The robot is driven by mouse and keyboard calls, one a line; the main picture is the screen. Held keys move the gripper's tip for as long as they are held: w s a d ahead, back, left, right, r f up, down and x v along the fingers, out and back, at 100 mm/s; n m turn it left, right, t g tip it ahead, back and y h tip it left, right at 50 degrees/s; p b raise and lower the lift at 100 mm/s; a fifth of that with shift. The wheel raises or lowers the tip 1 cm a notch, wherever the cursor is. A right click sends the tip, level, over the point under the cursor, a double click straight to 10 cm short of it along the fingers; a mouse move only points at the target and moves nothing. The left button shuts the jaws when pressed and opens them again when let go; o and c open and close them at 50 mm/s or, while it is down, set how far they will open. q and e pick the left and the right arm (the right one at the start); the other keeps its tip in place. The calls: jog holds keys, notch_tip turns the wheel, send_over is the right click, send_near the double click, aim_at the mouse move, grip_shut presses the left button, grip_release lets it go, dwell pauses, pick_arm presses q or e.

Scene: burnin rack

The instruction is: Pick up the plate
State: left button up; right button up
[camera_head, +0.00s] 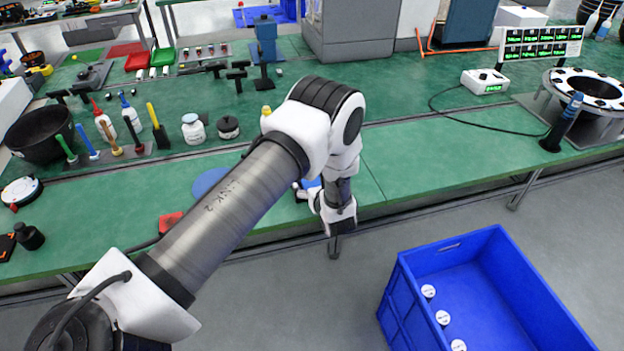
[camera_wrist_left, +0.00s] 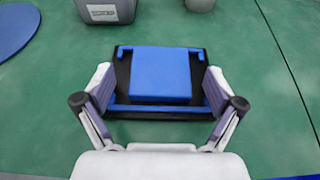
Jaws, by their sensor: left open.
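A flat blue square plate (camera_wrist_left: 160,72) lies on a black base with blue edge pieces on the green bench, in the left wrist view. My left gripper (camera_wrist_left: 160,88) is open, with one finger on each side of the base. I cannot tell whether the fingers touch it. In the head view only a small blue patch (camera_head: 311,183) shows beside my left gripper (camera_head: 304,190), near the bench's front edge; my arm hides the rest. A round blue disc (camera_head: 209,181) lies flat to the left; part of it shows in the left wrist view (camera_wrist_left: 14,28). My right gripper is out of view.
A grey container (camera_wrist_left: 106,8) stands just beyond the base. Bottles, handled tools and a black bucket (camera_head: 40,135) stand at the left. A blue crate (camera_head: 420,312) with several white round pieces is on the floor at right. The bench right of my arm is mostly clear.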

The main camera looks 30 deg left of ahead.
pick_arm(q)
jog(key=c, duration=1.2)
jog(key=shift+c, duration=0.2)
